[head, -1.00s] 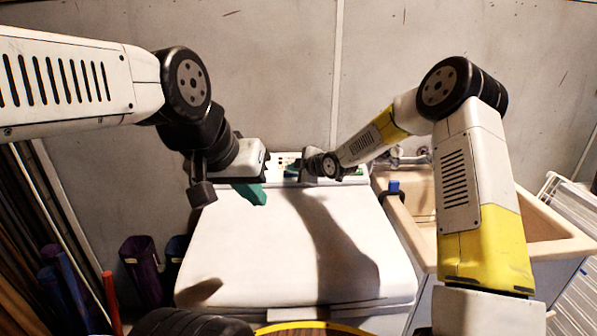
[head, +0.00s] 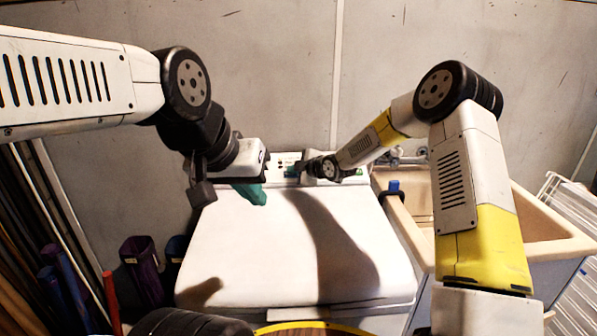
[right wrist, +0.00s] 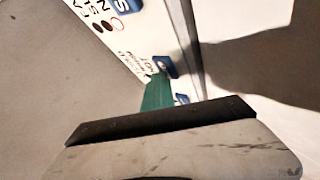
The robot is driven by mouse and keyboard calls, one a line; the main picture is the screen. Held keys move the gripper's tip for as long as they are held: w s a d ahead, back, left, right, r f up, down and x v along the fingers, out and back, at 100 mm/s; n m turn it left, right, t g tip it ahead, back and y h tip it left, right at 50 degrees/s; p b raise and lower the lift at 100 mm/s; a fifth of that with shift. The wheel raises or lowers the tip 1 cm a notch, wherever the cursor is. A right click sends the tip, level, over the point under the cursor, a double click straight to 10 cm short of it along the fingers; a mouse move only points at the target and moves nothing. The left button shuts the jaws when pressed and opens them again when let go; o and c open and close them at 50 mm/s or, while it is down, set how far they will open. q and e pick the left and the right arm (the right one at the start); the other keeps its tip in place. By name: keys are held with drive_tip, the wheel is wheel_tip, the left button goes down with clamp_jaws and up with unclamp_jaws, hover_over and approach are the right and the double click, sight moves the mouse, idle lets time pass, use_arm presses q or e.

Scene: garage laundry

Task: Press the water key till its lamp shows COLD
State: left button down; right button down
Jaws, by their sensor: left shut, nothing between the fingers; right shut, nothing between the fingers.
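The white washer (head: 235,245) has a control panel (head: 287,158) along its back edge. In the right wrist view the panel (right wrist: 128,48) carries blue keys, one of them a blue key (right wrist: 166,67) at the fingertips, beside small print and lamps that I cannot read clearly. My right gripper (head: 293,171) is shut at the panel; its green fingers (right wrist: 158,92) end at or very near this key, and I cannot tell if they touch it. My left gripper (head: 256,197) is shut and empty above the lid's back left. I cannot make out a lit COLD lamp.
A beige sink (head: 545,225) stands to the right, with a blue-topped item (head: 394,186) on its near left rim. A white rack (head: 575,215) is at far right. Dark purple rolled items (head: 140,262) stand left of the washer. The lid is clear.

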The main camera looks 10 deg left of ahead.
drive_tip(key=shift+d+f, duration=0.1)
drive_tip(key=shift+f, duration=0.25)
idle(0.3)
drive_tip(key=shift+r, duration=0.15)
drive_tip(key=shift+s+r, duration=0.35)
drive_tip(key=shift+r, duration=0.5)
drive_tip(key=shift+s+d+r, duration=0.1)
drive_tip(key=shift+s+r, duration=0.2)
drive_tip(key=shift+r, duration=0.5)
drive_tip(key=shift+s+d+r, duration=0.1)
drive_tip(key=shift+s+r, duration=0.25)
drive_tip(key=shift+r, duration=0.4)
drive_tip(key=shift+s+d+r, duration=0.1)
drive_tip(key=shift+s+r, duration=0.2)
drive_tip(key=shift+r, duration=0.5)
